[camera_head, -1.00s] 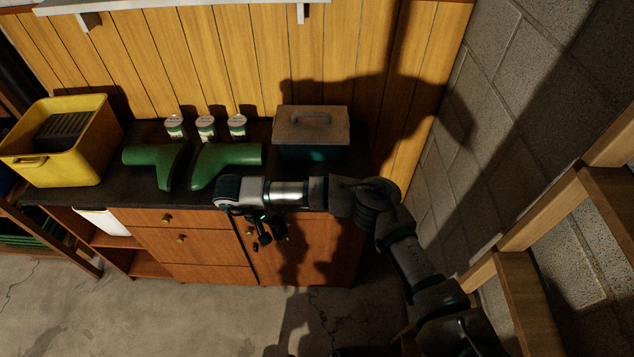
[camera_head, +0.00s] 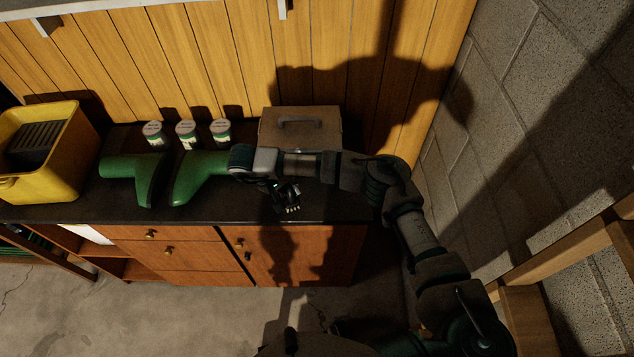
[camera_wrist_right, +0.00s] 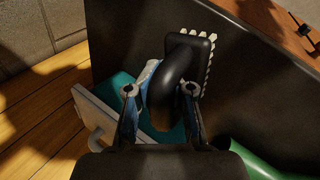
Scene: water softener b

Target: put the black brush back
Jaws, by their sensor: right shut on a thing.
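The black brush (camera_wrist_right: 188,45) has a dark looped handle and pale bristles along one edge. It shows in the right wrist view, with its handle between the fingers of my right gripper (camera_wrist_right: 160,92). My right gripper (camera_head: 284,190) is shut on the brush. In the head view it hangs over the dark countertop (camera_head: 340,208), in front of the toolbox. There the brush is small and mostly hidden by the gripper, with pale bristles below it. I cannot tell whether the brush touches the counter. My left gripper is not in view.
A toolbox (camera_head: 300,122) stands behind my right gripper. A yellow bin (camera_head: 70,155) is far left. A block wall (camera_head: 520,120) bounds the right.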

